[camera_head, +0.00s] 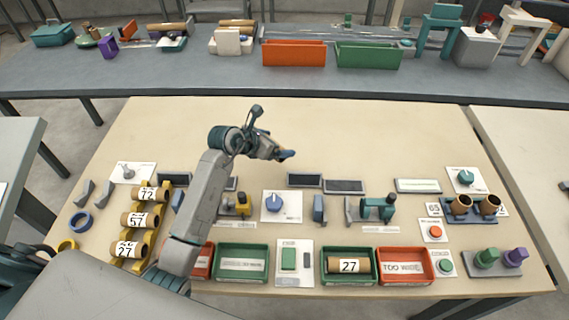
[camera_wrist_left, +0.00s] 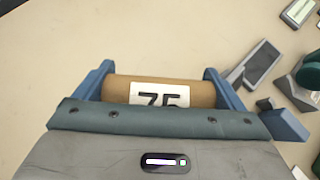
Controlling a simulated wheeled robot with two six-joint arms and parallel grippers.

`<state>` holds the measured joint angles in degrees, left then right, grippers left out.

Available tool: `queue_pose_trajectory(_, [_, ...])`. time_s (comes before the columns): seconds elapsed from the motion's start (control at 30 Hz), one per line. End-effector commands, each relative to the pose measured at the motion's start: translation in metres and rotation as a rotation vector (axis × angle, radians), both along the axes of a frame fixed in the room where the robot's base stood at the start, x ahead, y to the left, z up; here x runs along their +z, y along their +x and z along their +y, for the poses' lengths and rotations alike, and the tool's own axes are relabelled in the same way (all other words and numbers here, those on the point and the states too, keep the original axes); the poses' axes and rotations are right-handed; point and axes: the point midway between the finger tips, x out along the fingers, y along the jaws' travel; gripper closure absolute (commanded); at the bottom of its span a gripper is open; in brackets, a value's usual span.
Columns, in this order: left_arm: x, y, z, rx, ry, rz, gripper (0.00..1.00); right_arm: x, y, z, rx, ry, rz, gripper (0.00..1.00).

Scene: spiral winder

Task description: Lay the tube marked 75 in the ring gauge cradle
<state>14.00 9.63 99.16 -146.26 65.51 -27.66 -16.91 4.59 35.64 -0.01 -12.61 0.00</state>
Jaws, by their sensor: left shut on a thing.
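My left gripper (camera_head: 286,155) hangs over the middle of the pale table, above the back row of small dark panels. In the left wrist view its two blue fingers (camera_wrist_left: 160,88) are shut on the ends of a brown cardboard tube marked 75 (camera_wrist_left: 190,92). The tube lies crosswise between the fingers, with its white label partly hidden by the gripper body. I cannot make the tube out in the head view. A teal device (camera_head: 378,208) and a grey upright plate (camera_head: 348,209) stand right of centre; I cannot tell whether they are the ring gauge cradle. My right gripper is not in view.
Tubes marked 72 (camera_head: 148,194), 57 (camera_head: 139,219) and 27 (camera_head: 130,248) lie in a yellow rack at left. Another 27 tube (camera_head: 349,265) lies in a green tray (camera_head: 349,281). A yellow-and-grey device (camera_head: 240,205) stands beside my left arm. The table's back is clear.

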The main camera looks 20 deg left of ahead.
Motion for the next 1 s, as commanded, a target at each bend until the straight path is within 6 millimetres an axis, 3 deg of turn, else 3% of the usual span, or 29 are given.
queue_pose_trajectory(0.17, [-0.028, -0.001, 0.000, 0.001, 0.000, 0.003, 0.31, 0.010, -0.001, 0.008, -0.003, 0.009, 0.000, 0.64])
queue_pose_trajectory(0.5, [-0.069, -0.001, 0.000, 0.001, -0.001, 0.004, 0.31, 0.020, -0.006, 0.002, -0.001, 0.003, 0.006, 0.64])
queue_pose_trajectory(0.97, [-0.081, -0.001, 0.000, 0.001, -0.001, 0.000, 0.31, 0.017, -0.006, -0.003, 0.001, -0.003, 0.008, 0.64])
queue_pose_trajectory(1.0, [-0.079, -0.001, 0.000, 0.000, 0.000, 0.000, 0.02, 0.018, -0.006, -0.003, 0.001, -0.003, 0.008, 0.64])
